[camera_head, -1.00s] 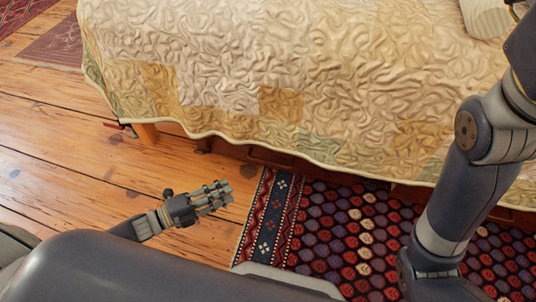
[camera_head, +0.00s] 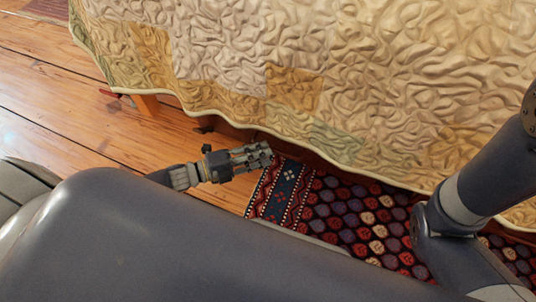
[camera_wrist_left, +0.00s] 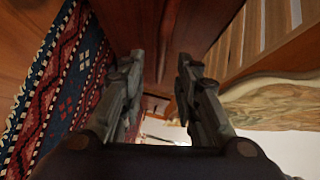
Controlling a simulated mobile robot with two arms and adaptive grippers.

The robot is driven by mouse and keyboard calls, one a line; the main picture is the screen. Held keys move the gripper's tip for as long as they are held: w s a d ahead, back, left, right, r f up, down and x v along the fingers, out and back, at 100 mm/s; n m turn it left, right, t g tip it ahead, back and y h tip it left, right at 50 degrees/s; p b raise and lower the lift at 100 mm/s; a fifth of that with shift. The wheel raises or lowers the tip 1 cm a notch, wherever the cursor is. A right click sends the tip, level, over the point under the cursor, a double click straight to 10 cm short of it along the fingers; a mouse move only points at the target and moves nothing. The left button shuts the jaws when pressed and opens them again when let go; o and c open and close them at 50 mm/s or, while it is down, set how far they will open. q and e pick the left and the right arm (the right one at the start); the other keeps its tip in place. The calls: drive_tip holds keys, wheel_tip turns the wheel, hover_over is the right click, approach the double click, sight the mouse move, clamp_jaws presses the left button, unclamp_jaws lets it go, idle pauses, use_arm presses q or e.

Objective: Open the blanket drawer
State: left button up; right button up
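A reddish-brown wooden front (camera_head: 232,131) shows under the hem of the quilt at the foot of the bed; the quilt hides most of it. My left gripper (camera_head: 264,154) is low beside this wood, near the rug's edge. In the left wrist view, the two fingers of my left gripper (camera_wrist_left: 160,60) are apart, with dark wood (camera_wrist_left: 128,22) ahead of and between them. I cannot tell whether they touch it. No drawer handle is clearly visible. My right arm crosses the right side of the head view, and its gripper is out of frame.
A quilt (camera_head: 400,70) covers the bed and hangs low over its side. A bed leg (camera_head: 146,105) stands at the left corner. A patterned rug (camera_head: 355,215) lies before the bed. Bare plank floor (camera_head: 60,105) is clear at left. Wooden slats (camera_wrist_left: 270,40) show in the wrist view.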

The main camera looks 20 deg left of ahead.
use_arm(q)
drive_tip(key=x, duration=0.2)
drive_tip(key=shift+w+d+b, duration=0.2)
drive_tip(key=shift+d+b, duration=0.05)
drive_tip(key=shift+b, duration=0.1)
clamp_jaws()
